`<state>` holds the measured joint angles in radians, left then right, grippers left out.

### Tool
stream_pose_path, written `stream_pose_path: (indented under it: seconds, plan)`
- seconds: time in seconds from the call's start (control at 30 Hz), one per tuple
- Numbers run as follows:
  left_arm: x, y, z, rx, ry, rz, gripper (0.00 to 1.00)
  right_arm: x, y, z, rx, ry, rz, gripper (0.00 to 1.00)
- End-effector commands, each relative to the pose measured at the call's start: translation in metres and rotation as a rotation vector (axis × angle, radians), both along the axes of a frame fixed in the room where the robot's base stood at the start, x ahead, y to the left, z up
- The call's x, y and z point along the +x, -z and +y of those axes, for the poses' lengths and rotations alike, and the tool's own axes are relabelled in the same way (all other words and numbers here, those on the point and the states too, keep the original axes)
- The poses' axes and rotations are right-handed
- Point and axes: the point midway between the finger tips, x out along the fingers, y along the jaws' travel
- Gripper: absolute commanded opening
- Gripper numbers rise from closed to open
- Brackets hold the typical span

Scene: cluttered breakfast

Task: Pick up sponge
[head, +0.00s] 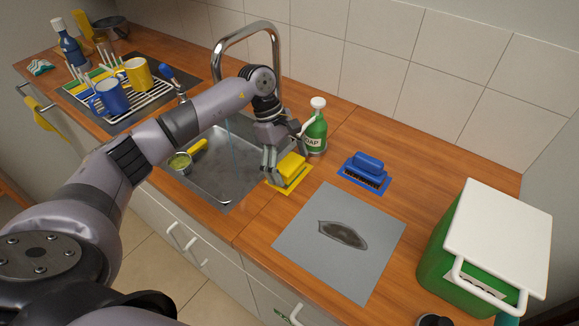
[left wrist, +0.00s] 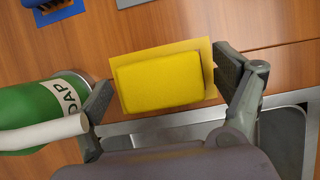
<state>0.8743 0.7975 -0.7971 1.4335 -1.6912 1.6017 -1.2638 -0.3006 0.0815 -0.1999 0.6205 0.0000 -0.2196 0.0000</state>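The yellow sponge (head: 291,167) lies on a thin yellow mat (head: 284,187) on the wooden counter, just right of the sink. In the left wrist view the sponge (left wrist: 160,82) is a rounded yellow block in the middle, with the mat (left wrist: 192,45) showing around it. My left gripper (head: 281,160) is at the sponge. In the left wrist view my left gripper (left wrist: 164,88) is open, with one finger on each side of the sponge. The right finger is close to the mat's edge; whether either finger touches the sponge is unclear. My right gripper is not seen.
A green soap bottle (head: 316,133) stands right beside the gripper; its white nozzle reaches the left finger in the left wrist view. A blue brush (head: 366,170), a grey mat (head: 370,265) and a green bin (head: 470,245) are to the right. The sink (head: 222,190) is left.

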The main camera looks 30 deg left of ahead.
Motion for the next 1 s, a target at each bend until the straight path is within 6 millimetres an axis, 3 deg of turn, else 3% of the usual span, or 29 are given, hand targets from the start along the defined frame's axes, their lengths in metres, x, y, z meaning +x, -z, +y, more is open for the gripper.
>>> stream_pose_path:
  seconds: [0.63, 1.0]
  plan:
    - [0.0001, -0.0007, 0.0003, 0.0, 0.0, 0.0, 0.46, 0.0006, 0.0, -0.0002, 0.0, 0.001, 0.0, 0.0]
    - [0.0, -0.0024, 0.0001, 0.0, -0.001, -0.001, 0.45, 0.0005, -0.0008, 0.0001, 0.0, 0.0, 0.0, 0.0]
